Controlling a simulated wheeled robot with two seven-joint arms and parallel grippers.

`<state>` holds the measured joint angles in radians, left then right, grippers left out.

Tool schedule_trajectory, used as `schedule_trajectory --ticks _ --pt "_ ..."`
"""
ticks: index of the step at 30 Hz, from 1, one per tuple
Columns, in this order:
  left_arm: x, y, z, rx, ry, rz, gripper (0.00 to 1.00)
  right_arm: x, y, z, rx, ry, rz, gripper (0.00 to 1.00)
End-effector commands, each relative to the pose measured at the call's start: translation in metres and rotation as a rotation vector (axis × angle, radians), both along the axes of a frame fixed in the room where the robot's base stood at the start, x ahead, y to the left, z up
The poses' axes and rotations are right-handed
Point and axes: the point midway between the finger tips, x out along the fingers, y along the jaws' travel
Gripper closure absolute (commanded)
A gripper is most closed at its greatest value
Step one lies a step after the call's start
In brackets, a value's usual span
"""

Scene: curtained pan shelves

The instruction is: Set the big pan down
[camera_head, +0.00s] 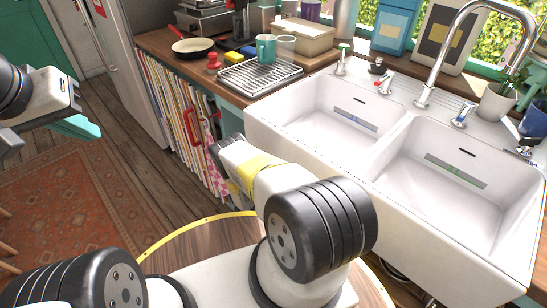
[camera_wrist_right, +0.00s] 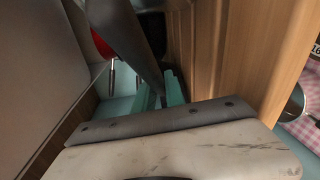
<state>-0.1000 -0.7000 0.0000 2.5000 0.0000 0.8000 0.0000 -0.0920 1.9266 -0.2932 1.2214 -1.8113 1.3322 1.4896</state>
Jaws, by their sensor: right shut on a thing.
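My right arm reaches down to the curtained shelves under the counter in the head view. Its gripper (camera_wrist_right: 160,92) shows teal fingers in the right wrist view, shut on a long dark bar. The bar looks like the handle of the big pan (camera_wrist_right: 128,38); the pan's body cannot be made out. In the head view the right fingertips and the pan are hidden by the arm and curtain. My left gripper (camera_head: 76,125) hangs at the left over the floor with teal fingers; its opening cannot be judged.
A wooden panel (camera_wrist_right: 235,50) stands close on the right of my right fingers. A red object (camera_wrist_right: 101,45) is behind the bar. The striped curtain (camera_head: 172,105) hangs below the counter, which bears a small pan (camera_head: 192,48) and a drying rack (camera_head: 259,75). A white double sink (camera_head: 400,145) is at right.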

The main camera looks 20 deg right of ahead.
Motion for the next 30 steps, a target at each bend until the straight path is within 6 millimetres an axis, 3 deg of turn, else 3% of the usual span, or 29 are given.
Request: schedule_trajectory --ticks 23,24,27,30 --pt "0.0 0.0 0.0 0.0 0.0 0.0 1.0 0.0014 -0.0005 -0.0038 -0.004 -0.005 0.0 1.0" --pt "0.0 0.0 0.0 0.0 0.0 0.0 1.0 0.0014 -0.0006 -0.0037 -0.004 -0.005 0.0 0.79" --pt "0.0 0.0 0.0 0.0 0.0 0.0 1.0 0.0011 -0.0005 -0.0039 -0.003 -0.004 0.0 0.6" --pt "0.0 0.0 0.0 0.0 0.0 0.0 1.0 0.0008 -0.0004 -0.0045 -0.002 -0.002 0.0 0.6"
